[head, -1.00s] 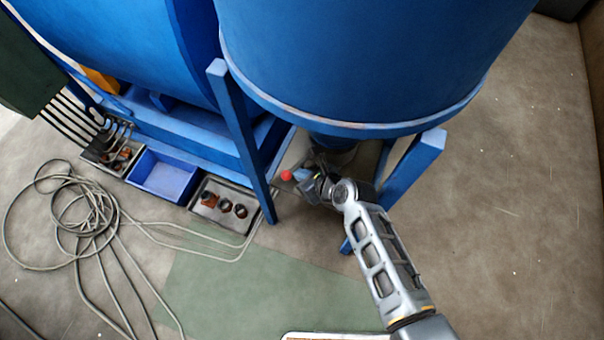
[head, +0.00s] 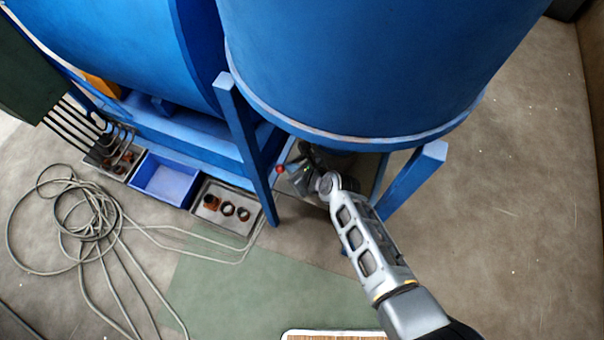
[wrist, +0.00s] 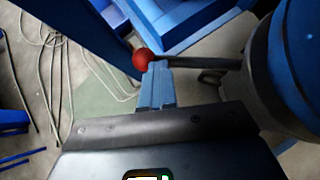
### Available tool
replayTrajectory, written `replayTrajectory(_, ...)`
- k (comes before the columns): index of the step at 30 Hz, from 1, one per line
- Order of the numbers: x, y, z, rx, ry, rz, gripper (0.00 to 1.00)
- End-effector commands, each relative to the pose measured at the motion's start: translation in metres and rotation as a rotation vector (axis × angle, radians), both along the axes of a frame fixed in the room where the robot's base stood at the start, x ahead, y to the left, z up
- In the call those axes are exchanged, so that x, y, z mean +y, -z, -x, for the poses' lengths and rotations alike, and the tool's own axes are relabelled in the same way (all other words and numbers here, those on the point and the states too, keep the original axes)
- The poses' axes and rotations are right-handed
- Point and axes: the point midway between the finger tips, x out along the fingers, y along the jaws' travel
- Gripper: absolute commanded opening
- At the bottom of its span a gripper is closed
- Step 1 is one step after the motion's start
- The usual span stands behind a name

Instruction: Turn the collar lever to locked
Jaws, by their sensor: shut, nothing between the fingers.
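The collar lever is a thin dark rod (wrist: 205,62) with a red ball knob (wrist: 143,58) at its free end. In the wrist view it runs leftward from the dark collar (wrist: 256,62) under the blue hopper. The red knob also shows in the head view (head: 279,168), beside the blue leg. My gripper (wrist: 158,70) is shut and empty, its blue fingertips right against or very near the rod beside the knob; contact cannot be told for sure. In the head view my gripper (head: 297,174) is under the hopper, and the collar is mostly hidden.
The blue hopper (head: 355,70) overhangs my arm. Blue legs stand left (head: 245,145) and right (head: 410,185) of it. Trays with dark rings (head: 225,225), a blue bin (head: 165,182) and coiled cable (head: 90,225) lie left. The floor at right is clear.

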Motion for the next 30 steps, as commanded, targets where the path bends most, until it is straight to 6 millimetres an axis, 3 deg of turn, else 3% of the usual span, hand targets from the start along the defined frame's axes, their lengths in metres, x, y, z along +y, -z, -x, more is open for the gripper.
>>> replayTrajectory(5, 0.018, -0.001, -0.007, 0.005, 0.103, 0.002, 0.0)
replayTrajectory(15, 0.033, 0.003, -0.032, 0.01, 0.097, 0.0, 0.0)
replayTrajectory(30, 0.033, 0.001, -0.047, 0.002, 0.106, 0.001, 0.0)
